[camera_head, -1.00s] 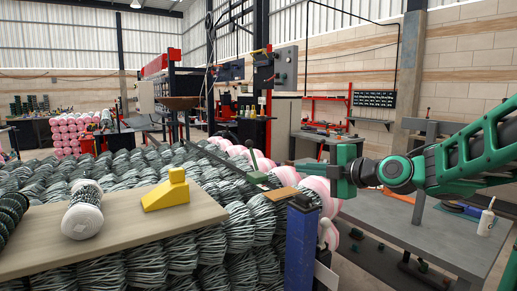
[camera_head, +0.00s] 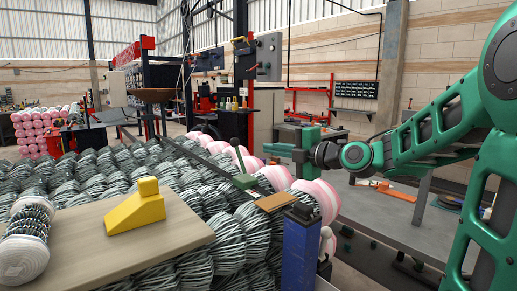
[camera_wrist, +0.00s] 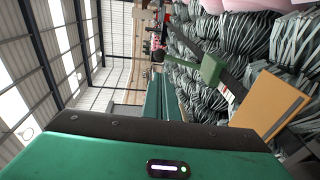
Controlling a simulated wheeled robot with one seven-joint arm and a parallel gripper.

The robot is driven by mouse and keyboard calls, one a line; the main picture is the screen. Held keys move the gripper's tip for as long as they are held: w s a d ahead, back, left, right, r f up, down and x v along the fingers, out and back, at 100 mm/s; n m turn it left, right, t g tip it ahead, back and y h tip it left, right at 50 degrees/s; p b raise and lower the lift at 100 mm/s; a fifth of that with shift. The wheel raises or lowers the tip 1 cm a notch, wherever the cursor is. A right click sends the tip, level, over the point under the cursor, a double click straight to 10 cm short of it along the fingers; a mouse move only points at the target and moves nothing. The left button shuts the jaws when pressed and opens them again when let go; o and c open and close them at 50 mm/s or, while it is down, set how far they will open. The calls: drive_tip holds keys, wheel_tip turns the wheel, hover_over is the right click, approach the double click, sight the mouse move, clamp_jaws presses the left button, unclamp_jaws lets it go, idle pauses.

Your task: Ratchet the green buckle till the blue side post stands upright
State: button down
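The green buckle (camera_head: 244,181) sits on a grey strap over the wire bundles, with its thin green handle standing up. It also shows in the wrist view (camera_wrist: 211,69). The blue side post (camera_head: 300,252) stands at the front right of the stack, close to vertical; I cannot tell a slight lean. My gripper (camera_head: 268,149) is in the air to the right of the buckle and above it, not touching it. Its green fingers point left in the head view. They look close together in the wrist view, with no object seen between them; the opening is unclear.
A wooden board (camera_head: 85,241) carries a yellow wedge (camera_head: 136,208) and a wire roll (camera_head: 24,240). A small tan plate (camera_head: 275,202) lies between buckle and post. Pink-and-white rolls (camera_head: 312,196) lie behind the post. A grey workbench (camera_head: 385,214) stands at right under my arm.

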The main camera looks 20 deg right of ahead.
sight(238, 143)
drive_tip(key=x, duration=1.2)
drive_tip(key=shift+w+d+f, duration=0.1)
drive_tip(key=shift+w+d, duration=0.15)
drive_tip(key=shift+w, duration=0.25)
